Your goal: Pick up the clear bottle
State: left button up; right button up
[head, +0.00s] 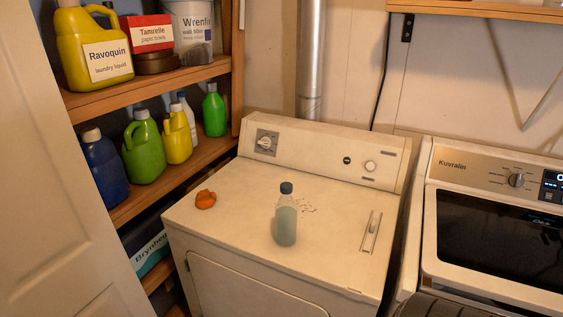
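The clear bottle (286,220) stands upright on top of the white dryer-like machine (235,225), near the middle of its front part. It has a dark blue cap and pale bluish liquid inside. Nothing touches it. Neither of my grippers shows clearly in the head view. A dark rounded part at the bottom right edge may be mine.
An orange lump (205,199) lies left of the bottle on the same top. Wooden shelves (185,158) on the left hold several jugs and bottles. A second machine (500,220) stands at the right. The top around the bottle is mostly clear.

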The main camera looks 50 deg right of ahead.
aim_at(286, 209)
jog(key=z, duration=1.55)
